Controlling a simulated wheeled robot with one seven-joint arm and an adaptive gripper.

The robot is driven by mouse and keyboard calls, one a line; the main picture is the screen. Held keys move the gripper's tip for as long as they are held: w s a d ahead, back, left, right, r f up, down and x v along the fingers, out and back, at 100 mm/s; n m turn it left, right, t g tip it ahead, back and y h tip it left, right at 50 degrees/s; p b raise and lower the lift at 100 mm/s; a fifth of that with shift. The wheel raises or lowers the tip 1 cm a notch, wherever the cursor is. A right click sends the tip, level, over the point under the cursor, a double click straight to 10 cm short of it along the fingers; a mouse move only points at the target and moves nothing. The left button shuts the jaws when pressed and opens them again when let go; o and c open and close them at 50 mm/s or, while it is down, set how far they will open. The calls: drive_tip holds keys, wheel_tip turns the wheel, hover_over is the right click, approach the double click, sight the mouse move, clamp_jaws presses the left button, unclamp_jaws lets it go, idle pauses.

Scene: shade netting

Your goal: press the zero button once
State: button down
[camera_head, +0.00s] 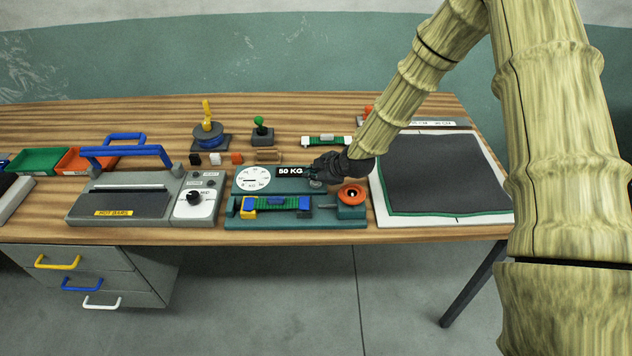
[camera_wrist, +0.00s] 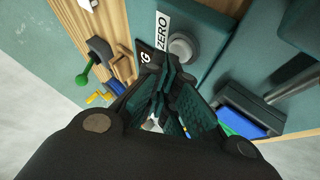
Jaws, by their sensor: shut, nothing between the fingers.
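The zero button is a round grey knob (camera_wrist: 182,46) beside a white ZERO label (camera_wrist: 162,33) on the green tester in the wrist view. In the head view, the tester (camera_head: 240,187) has a white dial and a black 50 KG display (camera_head: 290,171); a small grey round part, likely the button (camera_head: 317,184), shows just below my gripper. My gripper (camera_head: 314,171) is shut and empty over the tester's right part. In the wrist view my fingertips (camera_wrist: 165,68) are close to the button, slightly below it in the picture. I cannot tell whether they touch it.
An orange knob (camera_head: 352,194) stands right of the button, and a clamped green strip (camera_head: 277,203) lies in front. The sealer with a blue handle (camera_head: 127,151) is to the left. A dark sheet on a white board (camera_head: 440,172) lies to the right.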

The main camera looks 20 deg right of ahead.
sight(313, 183)
drive_tip(key=shift+f+b, duration=0.3)
drive_tip(key=shift+f, duration=0.2)
idle(0.5)
drive_tip(key=shift+r, duration=0.1)
idle(0.3)
drive_tip(key=shift+r+p, duration=0.45)
drive_tip(key=shift+r, duration=0.4)
drive_tip(key=shift+r+p, duration=1.35)
drive_tip(key=shift+r, duration=1.15)
